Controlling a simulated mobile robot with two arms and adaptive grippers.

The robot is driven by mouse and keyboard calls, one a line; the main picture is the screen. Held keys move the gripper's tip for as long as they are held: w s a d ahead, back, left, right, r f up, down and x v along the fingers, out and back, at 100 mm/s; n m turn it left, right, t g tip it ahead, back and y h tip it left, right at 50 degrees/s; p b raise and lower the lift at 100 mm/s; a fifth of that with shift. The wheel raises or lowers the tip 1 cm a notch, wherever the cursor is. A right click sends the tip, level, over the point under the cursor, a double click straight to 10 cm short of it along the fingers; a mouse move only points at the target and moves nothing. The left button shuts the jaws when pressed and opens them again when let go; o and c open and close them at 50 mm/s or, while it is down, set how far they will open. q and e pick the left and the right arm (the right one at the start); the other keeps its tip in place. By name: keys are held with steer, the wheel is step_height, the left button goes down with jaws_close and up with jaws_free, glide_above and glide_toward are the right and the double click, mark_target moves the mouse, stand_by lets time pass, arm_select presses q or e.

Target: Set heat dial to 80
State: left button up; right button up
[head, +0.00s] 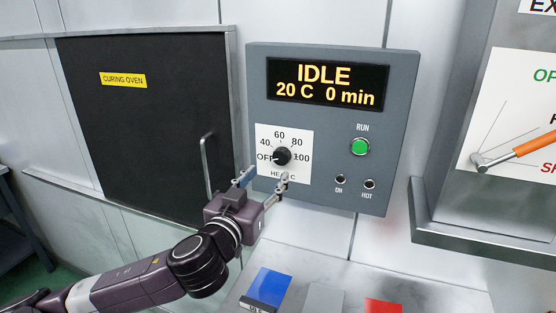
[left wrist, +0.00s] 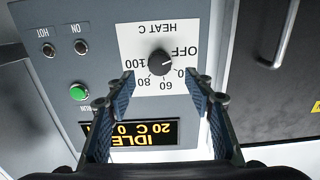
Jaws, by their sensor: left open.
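The heat dial (head: 283,156) is a black round knob on a white scale plate marked OFF, 40, 60, 80 and 100. Its white pointer mark faces left, toward OFF. The dial also shows in the left wrist view (left wrist: 161,62), where the plate appears upside down. My left gripper (head: 265,179) is open and empty, in front of the panel just below the dial in the head view. In the left wrist view its two fingers (left wrist: 160,85) are spread to either side of the dial's line, apart from the knob. My right gripper is not in view.
The grey control panel (head: 325,190) has a display (head: 327,84) reading IDLE, 20 C, 0 min, a green RUN button (head: 360,147) and two dark lamps. The curing oven door (head: 140,120) with its handle (head: 208,165) is left. An orange lever (head: 530,145) is right.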

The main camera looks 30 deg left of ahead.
mark_target(280, 157)
arm_select(q)
steer(key=p+x, duration=0.1)
steer(key=x, duration=0.2)
steer(key=r+p+x, duration=0.1)
steer(key=p+x, duration=0.1)
steer(key=x, duration=0.1)
steer(key=shift+w+r, duration=0.1)
steer(key=shift+w, duration=0.15)
steer(key=shift+w+a, duration=0.15)
steer(key=shift+w, duration=0.55)
steer(key=shift+c, duration=0.5)
steer(key=c, duration=1)
steer(key=shift+c, duration=0.3)
